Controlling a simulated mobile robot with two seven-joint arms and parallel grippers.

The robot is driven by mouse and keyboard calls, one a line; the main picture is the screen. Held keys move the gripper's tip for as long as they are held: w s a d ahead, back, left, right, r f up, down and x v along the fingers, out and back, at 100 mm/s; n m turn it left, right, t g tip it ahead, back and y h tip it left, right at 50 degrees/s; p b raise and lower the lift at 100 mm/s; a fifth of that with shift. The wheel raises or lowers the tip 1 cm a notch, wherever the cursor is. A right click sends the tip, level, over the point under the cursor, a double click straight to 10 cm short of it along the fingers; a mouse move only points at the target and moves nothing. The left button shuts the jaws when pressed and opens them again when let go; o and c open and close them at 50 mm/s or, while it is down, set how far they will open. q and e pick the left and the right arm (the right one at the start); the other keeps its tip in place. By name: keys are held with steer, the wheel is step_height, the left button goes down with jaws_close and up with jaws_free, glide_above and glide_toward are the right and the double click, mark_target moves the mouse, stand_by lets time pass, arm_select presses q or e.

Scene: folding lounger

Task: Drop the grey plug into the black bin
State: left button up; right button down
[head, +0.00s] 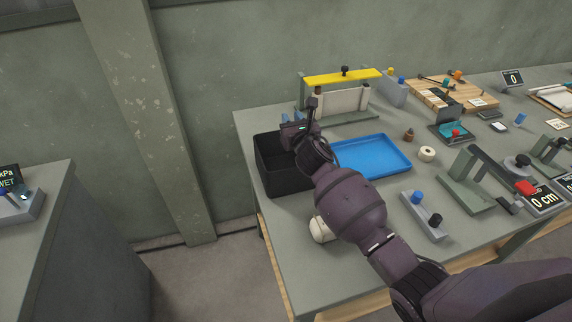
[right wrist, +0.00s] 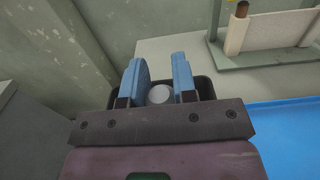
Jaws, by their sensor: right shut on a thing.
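The black bin (head: 262,165) stands open at the left end of the workbench, and its dark rim also shows in the right wrist view (right wrist: 206,86). My right gripper (head: 292,118) is over the bin's far part in the head view. In the right wrist view its two blue fingers (right wrist: 160,80) stand on either side of the round grey plug (right wrist: 159,94), and it is shut on the plug. The plug is hidden in the head view. Its height above the bin floor is hard to tell. My left gripper is out of view.
A blue tray (head: 385,160) lies right of the bin. A stand with a yellow bar (head: 342,76) is behind them. A white roll (head: 320,230) lies near the front edge, partly behind my arm. A grey block with knobs (head: 423,216) is farther right.

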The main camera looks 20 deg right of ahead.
steer(key=c, duration=0.8)
jaws_free()
steer(key=shift+s, duration=0.1)
steer(key=s, duration=1)
steer(key=shift+s+d, duration=0.2)
steer(key=shift+s, duration=0.1)
